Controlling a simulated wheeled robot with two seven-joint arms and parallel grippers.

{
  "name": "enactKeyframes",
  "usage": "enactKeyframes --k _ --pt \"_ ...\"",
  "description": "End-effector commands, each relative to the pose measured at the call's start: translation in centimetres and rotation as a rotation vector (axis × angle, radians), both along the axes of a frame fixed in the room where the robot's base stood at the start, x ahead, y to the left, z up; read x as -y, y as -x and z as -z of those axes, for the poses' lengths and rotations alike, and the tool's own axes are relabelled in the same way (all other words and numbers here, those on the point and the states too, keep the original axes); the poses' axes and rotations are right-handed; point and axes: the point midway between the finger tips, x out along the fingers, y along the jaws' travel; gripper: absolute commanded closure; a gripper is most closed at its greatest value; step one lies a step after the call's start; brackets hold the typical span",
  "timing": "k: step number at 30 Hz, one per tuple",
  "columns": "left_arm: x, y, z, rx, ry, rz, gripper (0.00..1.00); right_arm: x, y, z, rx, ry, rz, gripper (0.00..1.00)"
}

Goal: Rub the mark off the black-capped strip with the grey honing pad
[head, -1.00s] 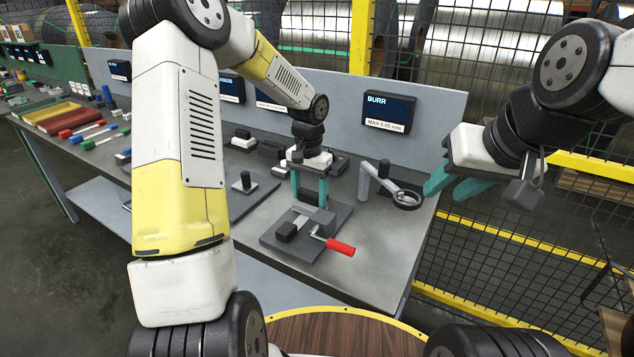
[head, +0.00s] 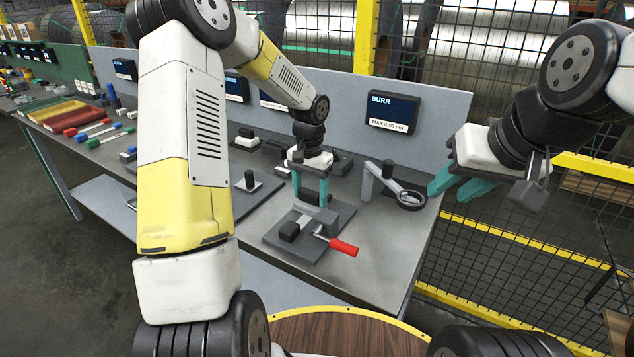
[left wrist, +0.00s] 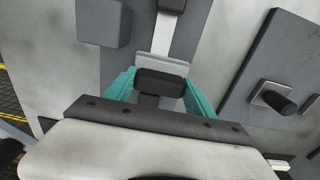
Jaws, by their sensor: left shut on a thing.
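My left gripper (head: 311,198) is shut on the honing pad, a light grey plate (left wrist: 172,62) with a dark grip (left wrist: 160,84) between the teal fingers in the left wrist view. The pad sits over the pale strip (left wrist: 168,36), which lies on a dark fixture plate (head: 333,243). The strip's black cap (head: 289,231) is at the near end, and shows at the top of the left wrist view (left wrist: 172,5). I see no mark; the strip under the pad is hidden. My right gripper (head: 459,186) is open and empty, right of the bench.
A grey clamp with a red handle (head: 343,247) stands beside the strip. A ring magnifier (head: 410,200) on a stand is to the right. Another plate with a black-topped post (head: 250,179) is to the left. A BURR screen (head: 393,110) hangs on the back panel.

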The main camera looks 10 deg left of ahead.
Motion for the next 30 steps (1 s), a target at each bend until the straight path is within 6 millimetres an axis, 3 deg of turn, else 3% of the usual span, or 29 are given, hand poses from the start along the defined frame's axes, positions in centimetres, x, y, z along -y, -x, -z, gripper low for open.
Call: enactKeyframes --k 12,20,30 --pt "2.5 1.0 0.0 0.0 -0.001 0.001 0.79 0.0 0.0 0.0 0.0 0.0 0.0 0.64" --pt "2.2 0.9 0.0 0.0 -0.001 0.0 0.79 0.0 0.0 0.0 0.0 0.0 0.0 0.64" --pt "0.0 0.0 0.1 0.0 0.0 -0.002 0.79 0.0 0.0 0.0 0.0 0.0 0.0 0.64"
